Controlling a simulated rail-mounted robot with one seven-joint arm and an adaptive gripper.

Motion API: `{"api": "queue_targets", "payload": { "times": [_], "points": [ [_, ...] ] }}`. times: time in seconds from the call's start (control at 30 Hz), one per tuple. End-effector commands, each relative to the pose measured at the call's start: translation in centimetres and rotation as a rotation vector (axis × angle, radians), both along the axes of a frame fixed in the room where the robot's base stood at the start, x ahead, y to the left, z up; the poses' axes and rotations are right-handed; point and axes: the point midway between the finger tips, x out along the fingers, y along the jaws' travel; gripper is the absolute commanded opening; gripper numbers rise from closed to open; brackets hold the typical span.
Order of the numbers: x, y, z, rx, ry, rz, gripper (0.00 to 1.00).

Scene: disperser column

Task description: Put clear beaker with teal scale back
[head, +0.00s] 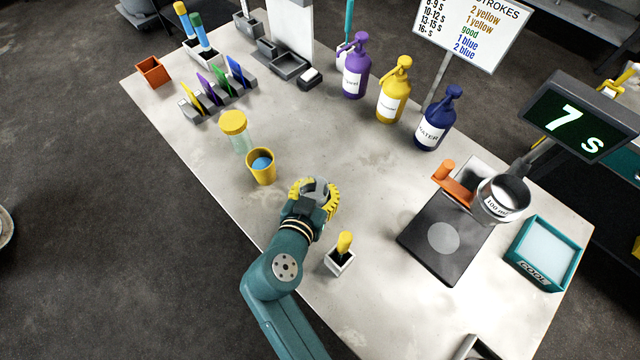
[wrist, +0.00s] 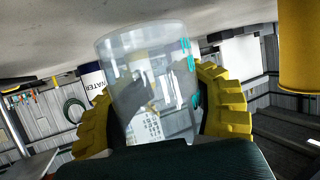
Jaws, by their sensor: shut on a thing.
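The clear beaker with the teal scale (wrist: 150,75) is between the yellow ribbed fingers of my gripper (wrist: 165,120) in the wrist view. The teal marks run down its right side, and it looks empty. The wrist view is turned, with the table surface at the top. In the head view my gripper (head: 314,194) is low over the table's left-front part, shut on the beaker, which is mostly hidden by the hand. A yellow cup (head: 261,170) with blue contents stands just to the left of my gripper.
A yellow-lidded clear jar (head: 236,128) stands behind the cup. A small white holder with a yellow-handled tool (head: 341,258) is close on the right. The table centre (head: 370,165) is clear.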

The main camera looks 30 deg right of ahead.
Motion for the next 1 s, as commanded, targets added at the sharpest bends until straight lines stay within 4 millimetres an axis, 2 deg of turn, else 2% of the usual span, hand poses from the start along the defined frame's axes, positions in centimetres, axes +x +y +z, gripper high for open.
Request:
{"api": "queue_targets", "payload": {
  "times": [0.67,1.0],
  "points": [
    [0.0,0.0,-1.2,0.000,0.000,0.000,0.00],
    [-0.1,0.0,-2.6,0.003,0.012,0.001,0.00]
  ]
}}
